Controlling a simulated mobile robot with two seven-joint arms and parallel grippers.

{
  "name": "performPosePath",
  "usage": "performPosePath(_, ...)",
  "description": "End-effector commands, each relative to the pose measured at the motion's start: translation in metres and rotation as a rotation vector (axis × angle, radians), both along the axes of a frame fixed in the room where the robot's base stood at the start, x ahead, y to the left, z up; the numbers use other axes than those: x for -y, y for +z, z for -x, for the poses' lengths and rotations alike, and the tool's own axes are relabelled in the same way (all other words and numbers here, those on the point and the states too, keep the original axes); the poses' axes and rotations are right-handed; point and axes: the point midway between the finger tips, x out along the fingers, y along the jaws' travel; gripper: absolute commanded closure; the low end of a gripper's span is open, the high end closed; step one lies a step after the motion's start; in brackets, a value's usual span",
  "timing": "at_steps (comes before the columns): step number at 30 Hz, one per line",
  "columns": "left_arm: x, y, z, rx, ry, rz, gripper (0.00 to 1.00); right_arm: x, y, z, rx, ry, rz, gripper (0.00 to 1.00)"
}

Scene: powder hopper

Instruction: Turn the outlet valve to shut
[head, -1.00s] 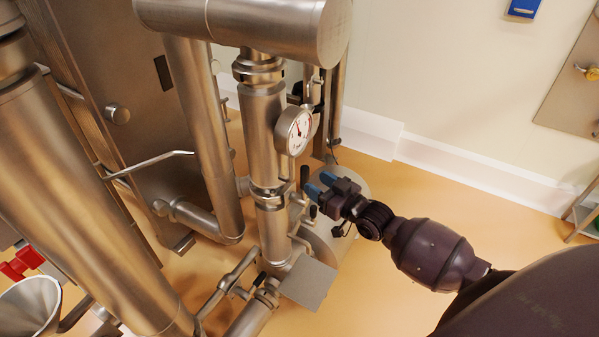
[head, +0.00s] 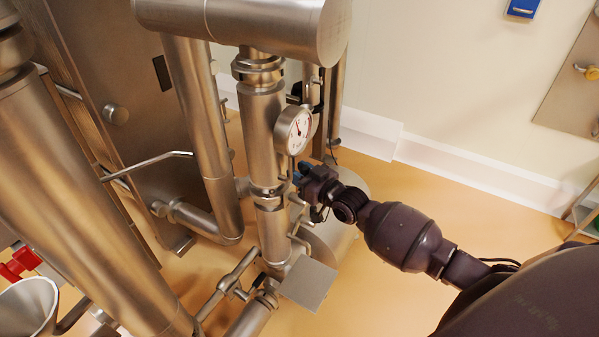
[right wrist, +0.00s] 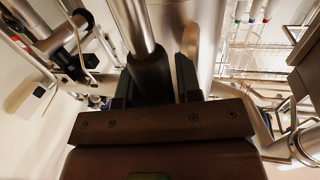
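In the right wrist view a lever with a metal rod and a black grip (right wrist: 151,80) stands between my two fingers. I cannot tell for certain that it is the outlet valve's handle. My right gripper (head: 301,174) is at the steel pipework, below the round gauge (head: 294,130), and its blue fingertips are partly hidden there. In the right wrist view the fingers of the right gripper (right wrist: 153,85) are apart, on either side of the black grip. Whether they touch it is not clear. My left gripper is out of view.
An upright steel pipe (head: 262,125) stands just left of my right gripper. A flat grey plate (head: 308,284) sits low in front. A steel funnel (head: 28,305) and a red part (head: 20,263) are at the lower left. The floor (head: 400,190) on the right is clear.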

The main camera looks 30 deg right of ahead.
Motion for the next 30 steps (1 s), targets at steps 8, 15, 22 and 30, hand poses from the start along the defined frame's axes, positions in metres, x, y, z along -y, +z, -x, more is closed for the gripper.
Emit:
performPosePath(8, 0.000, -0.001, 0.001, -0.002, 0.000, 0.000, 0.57, 0.000, 0.000, 0.000, 0.000, 0.000, 0.000, 1.00)
performPosePath(15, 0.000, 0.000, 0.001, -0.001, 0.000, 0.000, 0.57, -0.001, 0.000, 0.001, 0.006, 0.000, 0.010, 1.00)
performPosePath(22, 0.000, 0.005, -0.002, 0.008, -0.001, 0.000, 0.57, -0.009, 0.001, 0.005, 0.048, 0.000, 0.080, 1.00)
performPosePath(30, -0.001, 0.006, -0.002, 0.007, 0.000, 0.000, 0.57, -0.027, -0.003, 0.016, 0.156, -0.001, 0.263, 1.00)
